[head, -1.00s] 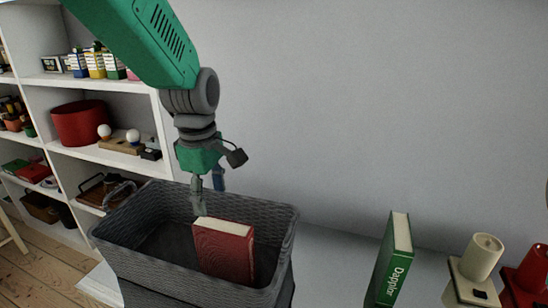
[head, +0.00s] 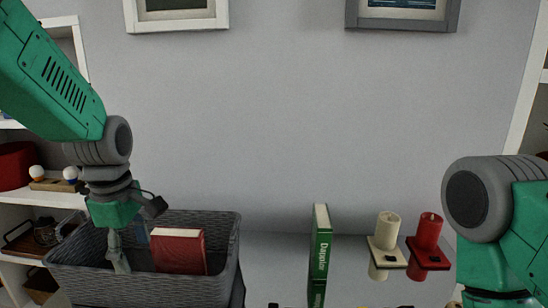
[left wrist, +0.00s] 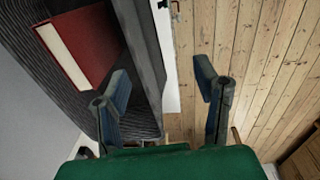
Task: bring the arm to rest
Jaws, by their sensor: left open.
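My left arm comes in from the left in the head view, and its left gripper (head: 128,248) points down over the grey woven basket (head: 225,255). The gripper is open and empty, just left of a red book (head: 180,252) that stands in the basket. In the left wrist view the two blue fingers of the left gripper (left wrist: 162,82) are spread apart, with the red book (left wrist: 88,45) beyond the left finger. The basket wall (left wrist: 143,50) and floor show between the fingers. My right arm is at the right edge of the head view; its gripper is out of view.
A green book (head: 320,255) stands upright on the white surface right of the basket. Beside it are a cream candle on a holder (head: 387,235) and a red one (head: 428,235). White shelves (head: 40,197) stand at the left. Floorboards (left wrist: 265,60) lie below the left wrist.

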